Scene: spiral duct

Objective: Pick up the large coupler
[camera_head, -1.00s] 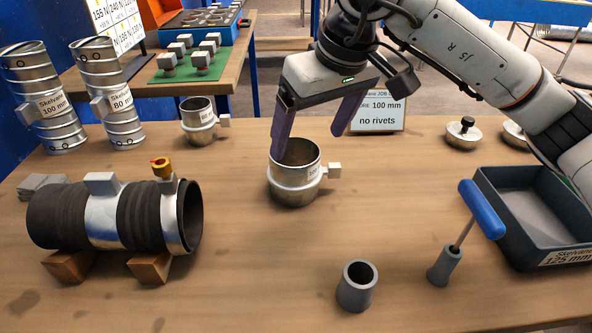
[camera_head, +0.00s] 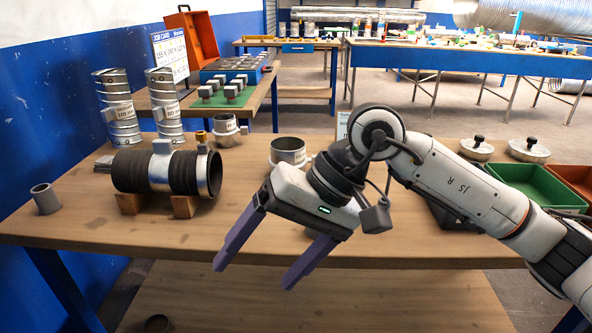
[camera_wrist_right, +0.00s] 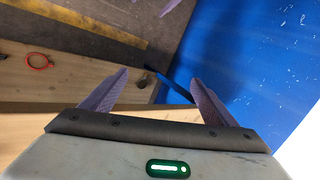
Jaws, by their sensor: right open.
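The large coupler, a short metal cylinder (camera_head: 288,151), stands upright on the workbench behind my right arm. My wrist partly hides its lower right side. My right gripper (camera_head: 254,275) is open and empty, in front of the coupler and apart from it. Its purple fingers point down and left near the bench's front edge. The wrist view shows the same spread fingers (camera_wrist_right: 158,78) with nothing held, and no coupler. Purple tips at that view's top edge may belong to my left gripper, which the head view does not show. A smaller coupler (camera_head: 227,133) stands farther back, left.
A duct with black sleeves (camera_head: 165,172) lies on wooden blocks left of the large coupler. A grey tube (camera_head: 45,199) stands at the bench's left end. Lidded metal pieces (camera_head: 477,149) and a green tray (camera_head: 535,187) are at the right. The front left bench top is clear.

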